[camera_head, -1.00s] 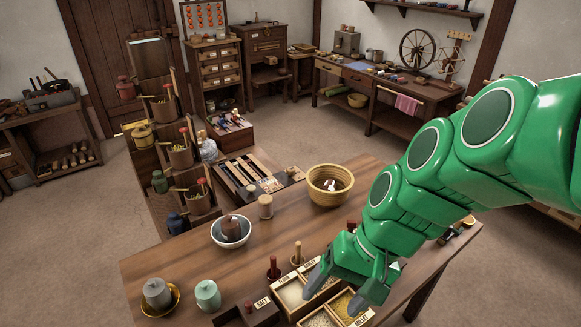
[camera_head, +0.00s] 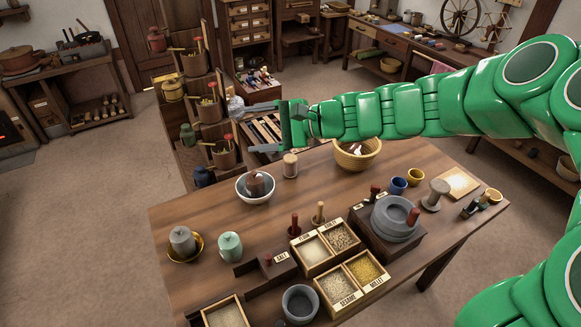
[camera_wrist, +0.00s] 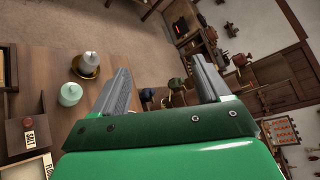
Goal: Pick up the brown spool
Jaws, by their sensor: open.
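A brown spool-like piece (camera_head: 254,184) stands in a white bowl (camera_head: 243,197) on the wooden table in the head view. A pale wooden spool-like piece (camera_head: 290,166) stands just right of the bowl. My gripper (camera_head: 243,122) is open and empty, above and behind the bowl in the picture, with its jaws pointing left. In the wrist view my open jaws (camera_wrist: 160,78) have only floor and distant furniture between them. The brown piece and its bowl do not show in the wrist view.
A wicker basket (camera_head: 357,155) stands right of the bowl, under my arm. Grain boxes (camera_head: 325,247) and a quern (camera_head: 395,217) fill the front and right. Tabletop around the bowl is partly clear.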

